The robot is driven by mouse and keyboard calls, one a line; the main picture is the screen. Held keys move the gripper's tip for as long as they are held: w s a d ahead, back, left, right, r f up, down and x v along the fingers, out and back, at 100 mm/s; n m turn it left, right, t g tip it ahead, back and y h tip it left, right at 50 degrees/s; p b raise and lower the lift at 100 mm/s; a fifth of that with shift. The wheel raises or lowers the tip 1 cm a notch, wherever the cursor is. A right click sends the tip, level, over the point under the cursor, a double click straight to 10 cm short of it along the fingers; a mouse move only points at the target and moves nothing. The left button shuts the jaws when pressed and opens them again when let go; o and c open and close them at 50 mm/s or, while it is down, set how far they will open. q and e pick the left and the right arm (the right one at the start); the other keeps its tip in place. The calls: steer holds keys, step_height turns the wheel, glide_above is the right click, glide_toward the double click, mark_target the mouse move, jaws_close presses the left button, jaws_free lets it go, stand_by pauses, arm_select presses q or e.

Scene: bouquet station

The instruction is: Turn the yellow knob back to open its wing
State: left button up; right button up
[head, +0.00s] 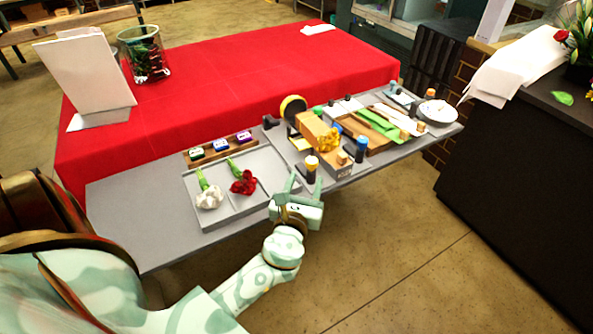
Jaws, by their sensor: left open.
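A yellow-topped knob (312,163) with a dark body stands at the near edge of the grey station board (140,222). My left gripper (305,183) is just in front of it, with its two fingers apart and pointing up toward it. No object shows between the fingers; whether a finger touches the knob I cannot tell. A tan wooden block (312,127) and a bunch of yellow flowers (329,140) are behind the knob. Which part is its wing, and how it stands, I cannot make out. My right gripper is out of view.
A blue-topped knob (361,144) stands to the right on the same edge. A tray (262,187) with a white flower (209,198) and a red flower (243,183) lies to the left. A red-covered table (220,90) is behind. The floor in front is clear.

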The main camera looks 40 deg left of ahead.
arm_select(q)
steer(key=v, duration=0.8)
steer(key=shift+s, duration=0.25)
steer(key=shift+d, duration=0.15)
steer(key=s+d+f+n+g+h, duration=0.1)
steer(key=s+f+n+g, duration=0.2)
steer(key=f, duration=0.6)
steer(key=s+f+n+g+h, duration=0.2)
steer(key=s+f+n, duration=0.15)
steer(key=f, duration=0.65)
steer(key=s+d+f+n+g+h, duration=0.1)
steer(key=s+f+n+g, duration=0.25)
steer(key=f, duration=0.55)
steer(key=s+f+n+g+h, duration=0.1)
steer(key=s+f+n+g, duration=0.1)
steer(key=s+f+n, duration=0.3)
steer(key=s+f+n+g+h, duration=0.1)
steer(key=s+f+n+g, duration=0.2)
steer(key=s, duration=1.1)
steer(key=s+f+n+g+h, duration=0.1)
steer(key=s+f+n+g, duration=0.1)
steer(key=s+f+n, duration=0.6)
steer(key=shift+s+a+n+g, duration=0.2)
steer(key=shift+s+n+g, duration=0.15)
steer(key=shift+s+n, duration=0.7)
